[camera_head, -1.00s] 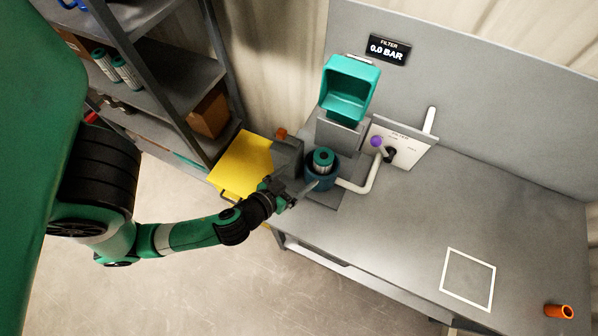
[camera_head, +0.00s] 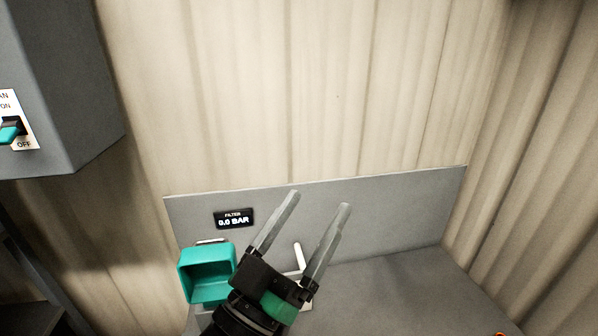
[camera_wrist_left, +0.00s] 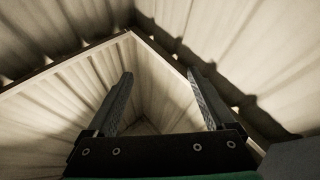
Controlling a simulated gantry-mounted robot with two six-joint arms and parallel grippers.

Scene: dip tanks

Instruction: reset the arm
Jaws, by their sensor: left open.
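My left gripper (camera_head: 318,207) is raised in front of the camera in the head view, its two long grey fingers apart and nothing between them. It covers part of the bench and the filter station behind it. In the left wrist view the same gripper (camera_wrist_left: 160,95) is open and empty, facing the corrugated walls and a corner. My right gripper is not in view.
A teal open lid (camera_head: 207,275) stands left of my gripper, below a filter display (camera_head: 234,218) reading 0.0 BAR. A white handle (camera_head: 299,257) shows between the fingers. A grey box with a teal switch (camera_head: 11,132) hangs at left.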

